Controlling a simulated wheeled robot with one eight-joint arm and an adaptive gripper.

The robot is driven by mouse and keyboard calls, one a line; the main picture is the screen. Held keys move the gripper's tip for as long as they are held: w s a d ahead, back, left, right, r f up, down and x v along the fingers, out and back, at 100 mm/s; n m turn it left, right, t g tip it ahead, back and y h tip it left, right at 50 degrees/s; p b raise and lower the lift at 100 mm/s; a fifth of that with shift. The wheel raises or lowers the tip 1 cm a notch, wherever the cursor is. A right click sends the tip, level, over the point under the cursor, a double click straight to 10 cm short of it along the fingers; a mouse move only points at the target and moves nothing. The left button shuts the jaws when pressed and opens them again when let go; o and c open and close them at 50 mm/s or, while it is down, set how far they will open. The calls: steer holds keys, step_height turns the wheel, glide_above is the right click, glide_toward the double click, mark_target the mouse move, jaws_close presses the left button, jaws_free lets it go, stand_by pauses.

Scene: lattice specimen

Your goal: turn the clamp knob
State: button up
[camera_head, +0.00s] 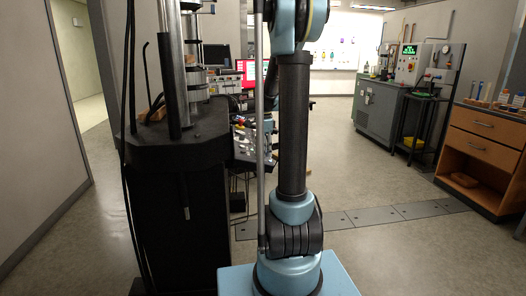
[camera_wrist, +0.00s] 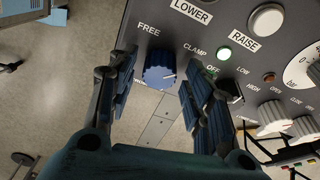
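The clamp knob (camera_wrist: 158,68) is a round, ribbed blue dial on a dark grey panel in the wrist view. The labels FREE and CLAMP are printed above its left and right. A pale pointer mark on its face points roughly right. My gripper (camera_wrist: 158,82) is open, with one dark padded finger on each side of the knob. A gap shows between the knob and each finger, so the fingers appear apart from it. In the head view my arm stands in front, and I cannot make out the gripper or knob there.
A black testing frame (camera_head: 175,190) stands left of my arm. A wooden drawer cabinet (camera_head: 482,150) is at right; floor between is clear.

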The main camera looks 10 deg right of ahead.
steer(key=c, duration=0.7)
steer(key=shift+c, duration=0.2)
steer(key=shift+n, duration=0.3)
steer(key=n+t, duration=0.1)
steer(key=n, duration=0.2)
steer(key=shift+n, duration=0.3)
steer(key=n+t+y, duration=0.1)
steer(key=n, duration=0.3)
steer(key=shift+d, duration=0.1)
steer(key=n+y, duration=0.1)
steer(key=n, duration=0.3)
steer(key=shift+n+t, duration=0.3)
steer(key=shift+n, duration=0.1)
steer(key=shift+d+n+y, duration=0.1)
steer(key=shift+n+y, duration=0.6)
steer(key=shift+n, duration=1.6)
